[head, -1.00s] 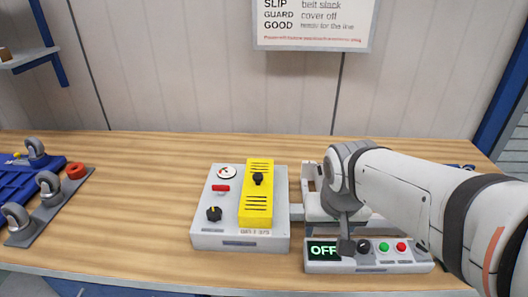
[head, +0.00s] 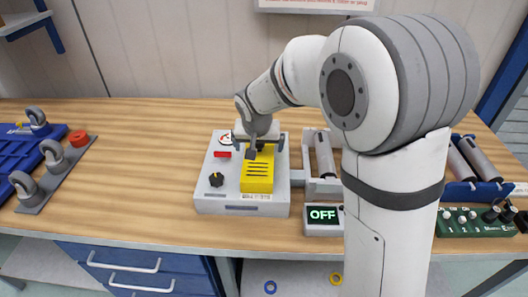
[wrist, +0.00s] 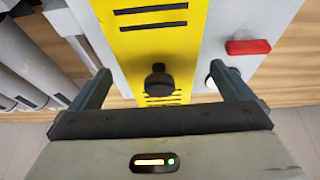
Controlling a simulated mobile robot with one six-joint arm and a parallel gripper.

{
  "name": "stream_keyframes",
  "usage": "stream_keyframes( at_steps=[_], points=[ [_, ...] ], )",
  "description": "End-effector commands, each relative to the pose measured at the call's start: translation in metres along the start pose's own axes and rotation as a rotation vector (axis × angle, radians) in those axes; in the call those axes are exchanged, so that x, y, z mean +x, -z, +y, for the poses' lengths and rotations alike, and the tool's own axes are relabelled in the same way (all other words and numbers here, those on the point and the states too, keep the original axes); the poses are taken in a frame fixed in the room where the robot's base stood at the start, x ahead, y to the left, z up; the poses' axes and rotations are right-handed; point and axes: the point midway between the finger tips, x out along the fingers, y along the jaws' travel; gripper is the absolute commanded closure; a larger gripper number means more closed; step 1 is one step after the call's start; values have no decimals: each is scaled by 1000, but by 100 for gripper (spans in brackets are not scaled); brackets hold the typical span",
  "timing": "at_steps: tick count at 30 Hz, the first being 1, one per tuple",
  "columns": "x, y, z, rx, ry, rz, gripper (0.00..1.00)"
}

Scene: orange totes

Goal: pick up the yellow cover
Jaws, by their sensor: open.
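The yellow cover (head: 257,174) lies on top of the grey machine box (head: 212,204) on the wooden bench. It has black slots, and a black knob (wrist: 158,82) stands up from it in the wrist view. The cover also shows there (wrist: 170,40). My gripper (wrist: 168,84) is open, with one finger on each side of the knob in that view. In the head view my gripper (head: 256,146) is over the far part of the cover and hides the knob. I cannot tell the gripper's height above the cover. Nothing is between the fingers that they visibly touch.
A red switch (wrist: 248,47), a black dial (head: 216,180) and a gauge (head: 226,139) sit beside the cover. A panel reading OFF (head: 323,215) and a roller (head: 324,155) stand to the right. The bench between is clear.

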Motion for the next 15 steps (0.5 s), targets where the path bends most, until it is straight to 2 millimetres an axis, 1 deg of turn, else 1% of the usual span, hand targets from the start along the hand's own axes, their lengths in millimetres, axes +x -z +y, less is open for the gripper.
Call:
stream_keyframes(
  at_steps=[3,7,10,15],
  points=[
    [18,-7,1,-1,-2,-5,0],
    [34,-7,1,-2,-2,-3,0],
    [39,-7,1,-1,0,-1,0],
    [40,-7,1,-1,0,0,0]
  ],
)
